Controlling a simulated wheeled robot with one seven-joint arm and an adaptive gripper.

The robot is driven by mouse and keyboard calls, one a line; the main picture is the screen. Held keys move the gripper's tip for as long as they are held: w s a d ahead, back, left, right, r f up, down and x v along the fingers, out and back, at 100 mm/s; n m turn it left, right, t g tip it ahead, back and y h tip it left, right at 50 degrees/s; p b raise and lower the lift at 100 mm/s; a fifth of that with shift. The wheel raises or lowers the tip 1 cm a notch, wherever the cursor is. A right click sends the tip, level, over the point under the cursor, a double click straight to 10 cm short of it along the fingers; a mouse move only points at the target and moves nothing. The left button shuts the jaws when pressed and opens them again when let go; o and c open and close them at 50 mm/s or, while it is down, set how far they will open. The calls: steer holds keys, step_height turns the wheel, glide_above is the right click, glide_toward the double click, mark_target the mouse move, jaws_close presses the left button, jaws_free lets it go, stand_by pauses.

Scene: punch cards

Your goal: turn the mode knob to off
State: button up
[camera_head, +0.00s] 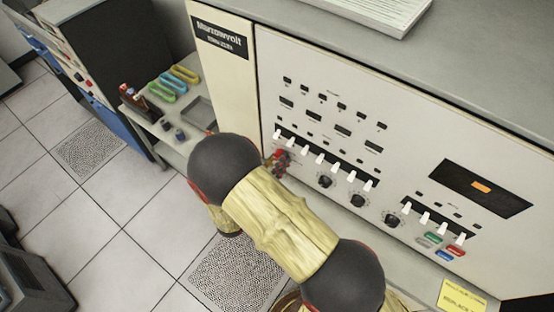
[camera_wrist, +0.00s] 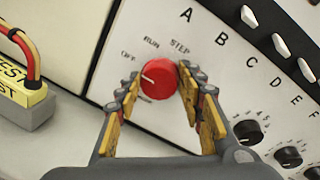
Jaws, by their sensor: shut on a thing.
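The mode knob (camera_wrist: 159,80) is a round red dial on the cream panel, in the middle of the wrist view. A short white mark on its face points left, slightly upward, just below the printed OFF label. RUN and STEP are printed above it, and a label below it is partly covered. My gripper (camera_wrist: 160,84) is shut on the knob, with one yellow-and-grey finger at its left and one at its right. In the head view my gripper (camera_head: 279,161) is at the panel's left part, beyond my arm, and the knob cannot be made out clearly.
White toggle switches (camera_head: 319,158) run in a row right of the knob, with black dials (camera_head: 325,182) below them. A yellow block with a red cable (camera_wrist: 28,90) stands at the left in the wrist view. A side shelf (camera_head: 197,109) holds coloured items.

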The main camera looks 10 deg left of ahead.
stand_by(0.4)
steer(key=o, duration=1.2)
steer(key=shift+c, duration=0.2)
steer(key=shift+a, duration=0.1)
steer(key=f+v, duration=0.1)
steer(key=v, duration=1)
steer(key=shift+s+r, duration=0.45)
steer(key=shift+r, duration=0.05)
steer(key=shift+a, duration=0.15)
